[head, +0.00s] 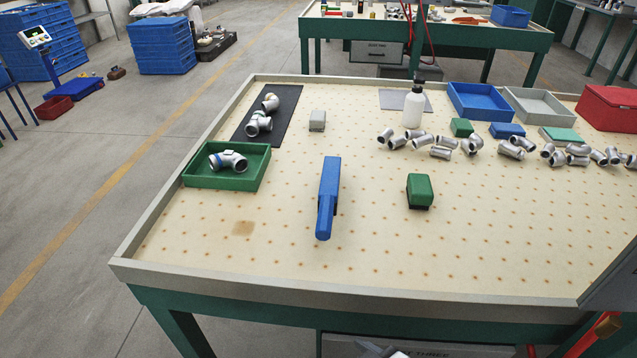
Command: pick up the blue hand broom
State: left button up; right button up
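The blue hand broom (328,190) lies on the perforated cream top of the workbench (290,245), left of the picture's middle. Its wide blue block points to the back and its narrower handle points to the front edge. A thin dark strip shows along its right side. Nothing touches it and the surface around it is clear. Neither of my grippers can be seen in the head view.
A green block with a dark underside (419,191) stands right of the broom. A green tray (254,180) with a metal casting stands left. Behind are a small grey block (317,121), a white bottle (413,106) and several metal fittings. A raised grey rim (330,297) edges the bench.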

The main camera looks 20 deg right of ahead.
aim_at(328, 196)
jog(key=z, duration=4.05)
jog(key=k, duration=1.2)
jog(key=u, duration=1.55)
